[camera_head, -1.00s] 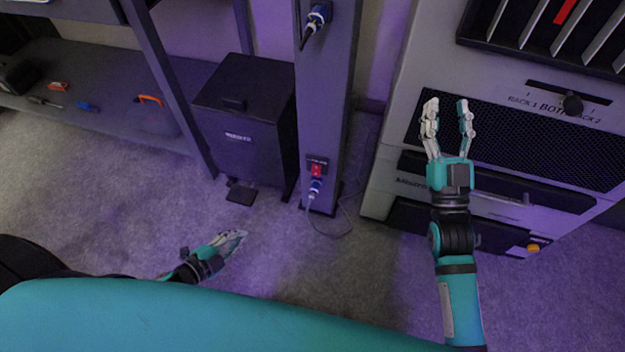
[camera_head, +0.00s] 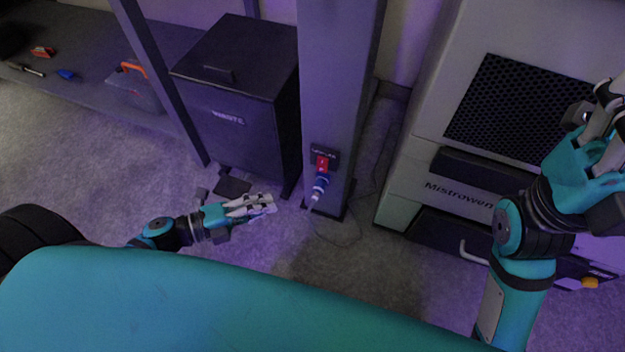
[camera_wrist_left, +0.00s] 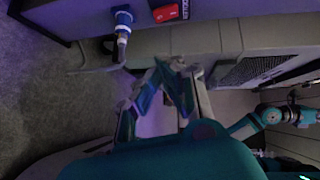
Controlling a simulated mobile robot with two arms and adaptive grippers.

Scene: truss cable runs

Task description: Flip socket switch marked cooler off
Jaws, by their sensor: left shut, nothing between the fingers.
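A red socket switch (camera_head: 321,163) sits low on the dark upright post (camera_head: 337,90), under a small label too small to read. A blue-and-white plug (camera_head: 319,187) is in the socket just below it. In the left wrist view the red switch (camera_wrist_left: 166,12) is at the top, beside the plug (camera_wrist_left: 123,22). My left gripper (camera_head: 266,203) is shut and empty, left of the plug and apart from it; it also shows in the left wrist view (camera_wrist_left: 168,72). My right gripper (camera_head: 606,108) is open at the right edge, in front of the large grey unit, partly cut off.
A dark lidded box (camera_head: 240,110) stands left of the post. A grey unit (camera_head: 465,190) with a mesh panel stands to the right. A thin cable (camera_head: 340,243) loops on the carpet. A low shelf (camera_head: 90,95) with small tools is at the left.

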